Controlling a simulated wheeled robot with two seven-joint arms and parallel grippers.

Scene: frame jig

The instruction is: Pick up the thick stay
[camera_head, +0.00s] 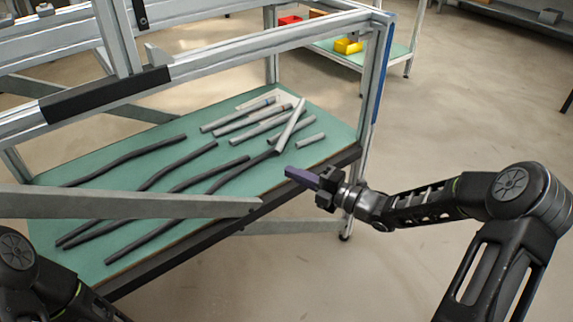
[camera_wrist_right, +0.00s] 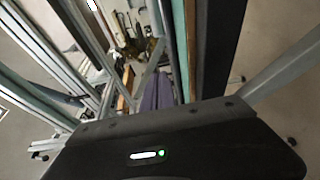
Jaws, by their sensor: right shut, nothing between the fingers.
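Several light grey bars (camera_head: 244,118) lie side by side toward the back right of a green shelf (camera_head: 95,168). One of them (camera_head: 291,124) lies slanted across the others' right ends. Several long dark bars (camera_head: 160,226) lie to their left and in front. I cannot tell which bar is the thick stay. My right gripper (camera_head: 290,172) is shut and empty, just off the shelf's right front edge and apart from the bars. Its purple fingers (camera_wrist_right: 158,92) show together in the right wrist view. My left arm shows at the bottom left, but its gripper is not visible.
An aluminium frame (camera_head: 220,48) with posts rises around and above the shelf. Grey slanted beams (camera_head: 130,203) cross its front, close to the dark bars. Behind stands another bench with a yellow bin (camera_head: 348,47) and a red bin (camera_head: 289,20). The floor at right is clear.

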